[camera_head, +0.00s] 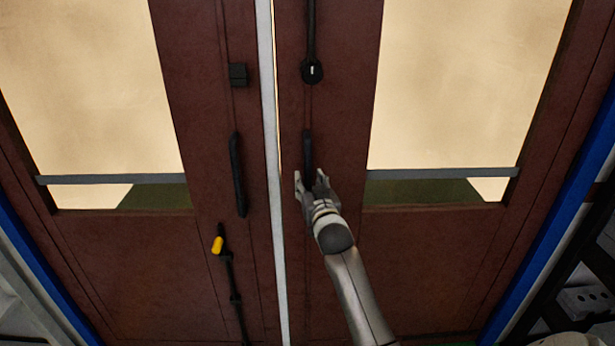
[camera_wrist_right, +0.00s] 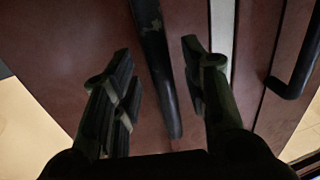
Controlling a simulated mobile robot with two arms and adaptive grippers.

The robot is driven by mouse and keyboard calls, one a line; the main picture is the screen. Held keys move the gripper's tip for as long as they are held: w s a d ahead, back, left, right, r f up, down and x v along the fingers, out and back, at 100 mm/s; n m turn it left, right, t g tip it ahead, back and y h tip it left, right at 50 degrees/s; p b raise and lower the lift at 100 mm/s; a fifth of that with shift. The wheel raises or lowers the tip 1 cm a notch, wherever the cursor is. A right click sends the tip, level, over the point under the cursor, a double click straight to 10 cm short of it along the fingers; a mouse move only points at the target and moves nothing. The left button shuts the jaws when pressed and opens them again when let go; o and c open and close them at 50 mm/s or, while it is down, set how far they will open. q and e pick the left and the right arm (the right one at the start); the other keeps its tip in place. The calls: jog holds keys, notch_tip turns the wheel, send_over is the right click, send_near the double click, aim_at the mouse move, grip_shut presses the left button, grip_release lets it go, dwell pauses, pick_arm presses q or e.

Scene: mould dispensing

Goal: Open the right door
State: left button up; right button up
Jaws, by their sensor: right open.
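The right door (camera_head: 420,240) is a dark red-brown panel with a large window. A pale strip (camera_head: 272,170) runs down between it and the left door (camera_head: 130,250). The right door's black upright handle (camera_head: 307,148) is near its inner edge, below a round lock (camera_head: 312,71). My right gripper (camera_head: 312,184) is at the lower part of this handle. In the right wrist view the handle (camera_wrist_right: 158,70) stands between the two open fingers, with gaps to both sides. My left gripper does not show.
The left door has its own black handle (camera_head: 238,175), a small black box (camera_head: 238,75) and a yellow-tipped lever (camera_head: 217,244). Grey bars (camera_head: 440,174) cross both windows. Blue frame posts (camera_head: 545,220) flank the doors. Dark equipment (camera_head: 585,300) stands at the lower right.

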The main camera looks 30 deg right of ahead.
jog(key=shift+x, duration=1.2)
grip_shut()
